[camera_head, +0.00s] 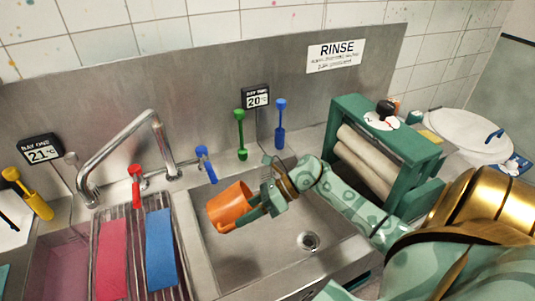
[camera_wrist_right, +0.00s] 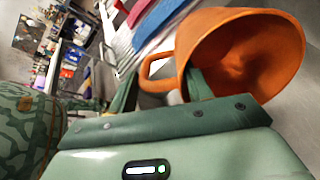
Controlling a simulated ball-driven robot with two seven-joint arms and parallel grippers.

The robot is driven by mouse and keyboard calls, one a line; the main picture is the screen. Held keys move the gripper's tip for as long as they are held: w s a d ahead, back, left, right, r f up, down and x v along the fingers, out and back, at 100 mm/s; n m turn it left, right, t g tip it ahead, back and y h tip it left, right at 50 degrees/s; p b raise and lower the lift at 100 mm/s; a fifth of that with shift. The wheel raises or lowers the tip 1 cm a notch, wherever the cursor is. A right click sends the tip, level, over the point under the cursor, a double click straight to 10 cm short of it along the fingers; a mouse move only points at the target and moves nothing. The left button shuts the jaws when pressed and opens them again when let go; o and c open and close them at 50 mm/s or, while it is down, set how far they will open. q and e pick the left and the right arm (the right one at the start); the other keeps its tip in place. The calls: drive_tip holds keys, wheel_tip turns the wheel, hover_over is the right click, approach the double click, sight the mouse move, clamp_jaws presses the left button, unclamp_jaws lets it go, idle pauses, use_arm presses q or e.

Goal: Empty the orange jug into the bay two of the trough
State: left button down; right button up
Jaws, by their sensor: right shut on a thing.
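The orange jug (camera_head: 228,205) is in my right gripper (camera_head: 262,200), held above the steel basin of bay two (camera_head: 285,265). No stream shows from the jug. The basin floor looks bare around the drain (camera_head: 308,241). My left gripper is not in view.
Bay one (camera_head: 60,265), pinkish, lies left, beside a rack with a pink cloth (camera_head: 112,258) and a blue cloth (camera_head: 160,240). A tap (camera_head: 120,140) arches behind. A green wringer (camera_head: 375,150) stands right. Blue (camera_head: 280,122) and green (camera_head: 240,135) tools stand at the back.

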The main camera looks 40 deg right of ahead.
drive_tip(key=w+a+r+g+h+p, duration=0.1)
drive_tip(key=w+a+g+h+p, duration=0.3)
drive_tip(key=a+h+p, duration=0.6)
drive_tip(key=shift+w+a+r+g+h+p, duration=0.35)
drive_tip(key=shift+h+p, duration=0.55)
drive_tip(key=shift+p, duration=1.25)
drive_tip(key=shift+d+f, duration=0.1)
drive_tip(key=shift+f, duration=0.1)
